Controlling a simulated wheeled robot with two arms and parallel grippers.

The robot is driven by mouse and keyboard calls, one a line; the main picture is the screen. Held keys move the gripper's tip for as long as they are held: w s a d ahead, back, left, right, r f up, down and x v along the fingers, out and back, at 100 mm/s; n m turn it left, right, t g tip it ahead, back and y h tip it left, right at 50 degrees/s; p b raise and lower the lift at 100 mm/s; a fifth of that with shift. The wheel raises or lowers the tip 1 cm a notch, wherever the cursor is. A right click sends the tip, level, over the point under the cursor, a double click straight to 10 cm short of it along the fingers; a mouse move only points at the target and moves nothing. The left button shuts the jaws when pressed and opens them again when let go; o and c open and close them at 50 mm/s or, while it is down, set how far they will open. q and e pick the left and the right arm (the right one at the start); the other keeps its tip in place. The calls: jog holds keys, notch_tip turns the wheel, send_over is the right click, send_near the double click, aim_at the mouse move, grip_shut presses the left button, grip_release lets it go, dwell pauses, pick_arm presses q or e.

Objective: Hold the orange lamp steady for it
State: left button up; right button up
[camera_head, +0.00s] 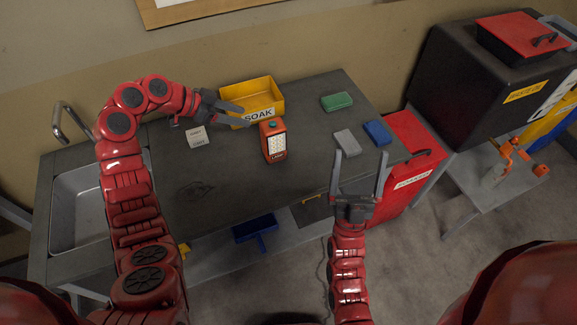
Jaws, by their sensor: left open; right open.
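The orange lamp (274,141) stands upright on the dark bench top, with a pale grid panel on its front and a small green part on top. My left gripper (246,115) is open, its fingers pointing right, just up and left of the lamp, in front of the yellow SOAK bin. I cannot tell whether a finger touches the lamp or the bin. My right gripper (361,170) is open and empty, its fingers pointing up the picture near the bench's front edge, to the right of the lamp and apart from it.
The yellow SOAK bin (263,91) stands behind the lamp. Green (337,101), grey (347,142) and blue (377,133) blocks lie to the right. A red bin (412,170) stands right of the bench (235,185).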

jog(key=w+f+g, duration=0.3)
jog(key=w+g, duration=0.1)
jog(key=w, duration=0.2)
jog(key=n+g+y, duration=0.6)
jog(key=g+y, duration=0.3)
jog(key=g, duration=0.3)
send_near(274, 144)
jog(key=s+d+f, duration=0.2)
jog(key=s, duration=0.2)
jog(key=x, duration=1.1)
jog(key=r+x, duration=0.1)
jog(key=x, duration=0.5)
jog(key=shift+w+f, duration=0.15)
jog(key=shift+w, duration=0.25)
jog(key=c, duration=1.5)
pick_arm(q)
grip_shut()
